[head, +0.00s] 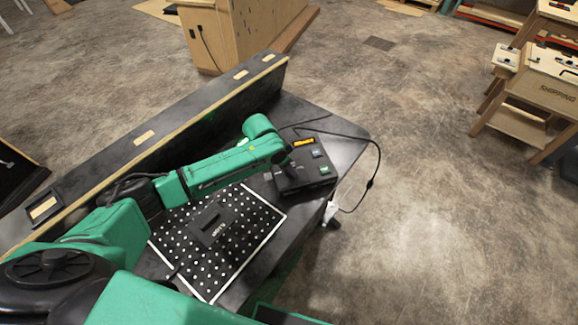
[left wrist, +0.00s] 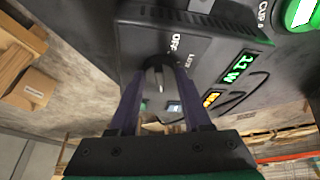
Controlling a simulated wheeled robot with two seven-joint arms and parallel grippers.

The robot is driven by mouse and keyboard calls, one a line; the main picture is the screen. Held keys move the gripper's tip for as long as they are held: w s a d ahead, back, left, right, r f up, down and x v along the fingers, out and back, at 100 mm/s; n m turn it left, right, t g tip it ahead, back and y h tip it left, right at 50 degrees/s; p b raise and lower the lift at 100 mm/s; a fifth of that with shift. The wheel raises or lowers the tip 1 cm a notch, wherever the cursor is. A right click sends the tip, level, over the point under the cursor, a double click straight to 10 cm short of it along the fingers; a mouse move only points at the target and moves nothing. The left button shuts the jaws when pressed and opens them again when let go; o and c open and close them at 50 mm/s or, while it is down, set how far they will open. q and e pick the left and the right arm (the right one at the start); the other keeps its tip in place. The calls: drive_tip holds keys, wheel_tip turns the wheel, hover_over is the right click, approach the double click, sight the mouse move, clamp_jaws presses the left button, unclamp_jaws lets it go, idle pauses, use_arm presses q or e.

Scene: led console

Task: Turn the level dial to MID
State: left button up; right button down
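The LED console (head: 303,176) is a dark box with a lit display on the desk's far right part. In the left wrist view its panel (left wrist: 222,55) carries a dark round level dial (left wrist: 160,68), with "OFF" printed beside it and a partly hidden "LEVEL" label. A green readout (left wrist: 238,66) appears to read 11 W, and an orange one (left wrist: 211,98) sits below it. My left gripper (left wrist: 160,82) has its two dark fingers on either side of the dial, seemingly closed on it. The dial's pointer setting is unclear. My right gripper is not seen.
A black perforated mat with a white border (head: 240,262) lies on the desk, with a dark block (head: 212,225) on it. A raised ledge (head: 150,135) runs along the desk's back. A cable (head: 379,160) loops off the right edge. Wooden stands (head: 540,85) are far right.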

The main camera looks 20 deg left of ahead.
use_arm(q)
clamp_jaws()
drive_tip(key=shift+r+n+p, duration=0.25)
drive_tip(key=shift+n+p, duration=0.55)
drive_tip(key=shift+p, duration=0.3)
drive_tip(key=shift+s+d+n+t+y+p, duration=0.1)
drive_tip(key=shift+n+t+y+p, duration=0.2)
drive_tip(key=shift+n+y+p, duration=0.6)
drive_tip(key=n+p, duration=0.2)
drive_tip(key=n, duration=0.1)
drive_tip(key=shift+d, duration=0.1)
drive_tip(key=shift+f+n+t+y+p, duration=0.15)
drive_tip(key=shift+n+y+p, duration=0.25)
drive_tip(key=shift+n, duration=0.45)
drive_tip(key=shift+n+t+y+p, duration=0.2)
drive_tip(key=shift+n+y, duration=0.3)
drive_tip(key=shift+n, duration=0.35)
drive_tip(key=o, duration=1)
unclamp_jaws()
drive_tip(key=shift+c, duration=0.2)
